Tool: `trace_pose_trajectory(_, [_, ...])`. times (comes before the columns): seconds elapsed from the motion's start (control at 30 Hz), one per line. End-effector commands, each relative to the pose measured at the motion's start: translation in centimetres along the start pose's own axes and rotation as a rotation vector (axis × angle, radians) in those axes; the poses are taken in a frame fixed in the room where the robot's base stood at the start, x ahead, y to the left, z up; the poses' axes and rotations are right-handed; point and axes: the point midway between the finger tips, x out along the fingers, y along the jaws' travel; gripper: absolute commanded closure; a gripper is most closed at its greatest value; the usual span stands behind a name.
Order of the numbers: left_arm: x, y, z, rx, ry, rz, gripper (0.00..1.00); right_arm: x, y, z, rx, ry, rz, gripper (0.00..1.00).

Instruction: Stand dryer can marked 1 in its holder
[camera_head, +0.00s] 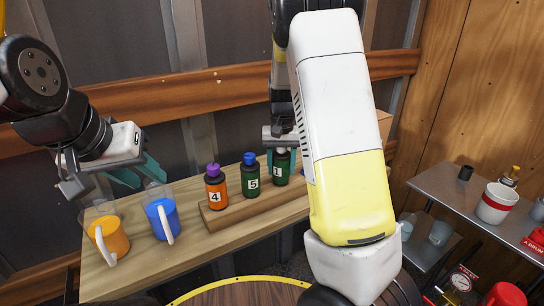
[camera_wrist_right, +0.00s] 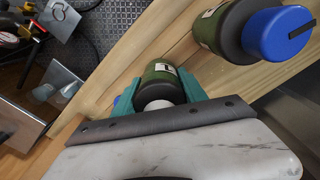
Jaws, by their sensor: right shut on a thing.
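The dark green can marked 1 (camera_head: 281,170) is upright at the wooden holder (camera_head: 238,212), to the right of the other cans. My right gripper (camera_head: 281,155) is shut on its upper part. In the right wrist view the can (camera_wrist_right: 160,86) shows between the teal fingers (camera_wrist_right: 160,95), its pale top towards the camera. Its base looks level with its neighbours' bases, but I cannot tell whether it is fully seated. My left gripper (camera_head: 140,174) is open and empty, above and behind the mugs.
The orange can marked 4 (camera_head: 216,190) and the green can marked 5 (camera_head: 251,178) stand in the holder. An orange mug (camera_head: 112,236) and a blue mug (camera_head: 160,218) stand at the left. A metal shelf (camera_head: 450,190) holds a white-and-red cup (camera_head: 494,204).

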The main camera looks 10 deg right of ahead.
Motion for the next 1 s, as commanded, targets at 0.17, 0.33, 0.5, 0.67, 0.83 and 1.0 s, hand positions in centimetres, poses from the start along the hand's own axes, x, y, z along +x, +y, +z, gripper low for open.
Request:
trace_pose_trajectory(0.17, [0.0, 0.0, 0.0, 0.000, 0.000, 0.000, 0.64, 0.0, 0.0, 0.0, 0.000, 0.001, 0.000, 1.00])
trace_pose_trajectory(0.33, [0.0, 0.0, 0.0, 0.000, 0.000, 0.000, 0.64, 0.0, 0.0, 0.0, 0.000, 0.000, 0.000, 0.27])
trace_pose_trajectory(0.5, [0.0, 0.0, 0.0, 0.000, 0.000, 0.000, 0.64, 0.0, 0.0, 0.0, 0.000, 0.000, 0.000, 0.25])
trace_pose_trajectory(0.67, [0.0, 0.0, 0.0, 0.000, 0.000, 0.000, 0.64, -0.1, 0.0, 0.0, 0.000, -0.001, 0.000, 0.25])
trace_pose_trajectory(0.83, [0.0, 0.0, 0.0, 0.000, 0.000, 0.000, 0.64, -2.0, 0.0, -0.1, -0.002, 0.003, -0.001, 0.25])
trace_pose_trajectory(1.0, [0.0, 0.0, 0.0, 0.000, 0.000, 0.000, 0.64, -5.1, 0.0, -0.1, -0.001, 0.003, -0.002, 0.25])
